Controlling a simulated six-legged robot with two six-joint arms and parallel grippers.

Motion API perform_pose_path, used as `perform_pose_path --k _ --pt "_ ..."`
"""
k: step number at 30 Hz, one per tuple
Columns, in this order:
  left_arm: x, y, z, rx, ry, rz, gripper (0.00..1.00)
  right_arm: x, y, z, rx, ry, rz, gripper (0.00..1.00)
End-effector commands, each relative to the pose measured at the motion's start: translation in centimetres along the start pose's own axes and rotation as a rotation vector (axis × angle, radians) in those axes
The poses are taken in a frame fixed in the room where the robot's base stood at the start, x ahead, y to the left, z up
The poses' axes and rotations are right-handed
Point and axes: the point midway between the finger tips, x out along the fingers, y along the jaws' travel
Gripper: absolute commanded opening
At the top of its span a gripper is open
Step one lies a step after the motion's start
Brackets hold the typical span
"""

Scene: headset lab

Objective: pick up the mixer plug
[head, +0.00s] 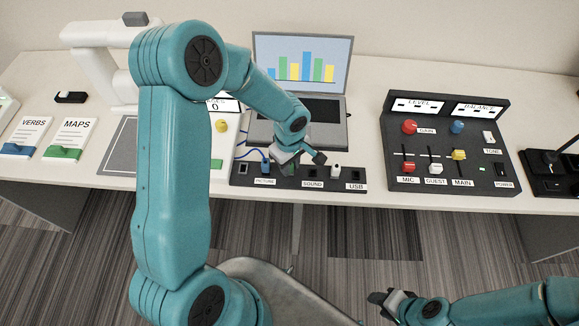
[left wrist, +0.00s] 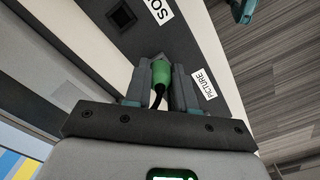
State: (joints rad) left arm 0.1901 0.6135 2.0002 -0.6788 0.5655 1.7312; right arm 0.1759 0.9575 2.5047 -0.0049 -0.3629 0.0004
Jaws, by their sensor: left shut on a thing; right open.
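A green plug (left wrist: 161,74) with a dark cable sits between the fingers of my left gripper (left wrist: 162,85) in the left wrist view. The fingers are shut on it, over the black socket strip (left wrist: 178,22). I cannot tell whether its tip touches the strip. In the head view my left gripper (head: 293,160) is low over the strip (head: 240,182), between the PICTURE and SOUND labels, and mostly hides the plug. My right gripper (head: 391,303) is open and empty in front of the table, low in the head view.
A blue plug (head: 265,168) and a white plug (head: 336,172) stand at the strip. The laptop (head: 303,58) is behind it. The mixer panel (head: 450,145) with knobs and sliders stands to the right. Book-like cards (head: 70,138) lie at the left.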

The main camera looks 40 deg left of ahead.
Motion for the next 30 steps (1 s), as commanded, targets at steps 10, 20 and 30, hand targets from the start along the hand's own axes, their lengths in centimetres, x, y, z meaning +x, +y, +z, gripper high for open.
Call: perform_pose_path --k 10,20,30 --pt "-1.7 0.1 -0.1 -0.001 0.003 0.004 0.00 0.0 0.0 0.0 0.000 0.000 0.000 0.43" --pt "-11.1 0.2 0.0 -0.001 0.003 0.009 0.00 0.2 0.1 0.0 0.000 0.000 0.000 0.43" --pt "-18.8 0.1 0.0 0.001 0.001 0.003 0.00 0.1 0.1 0.0 0.000 0.000 0.000 0.43"
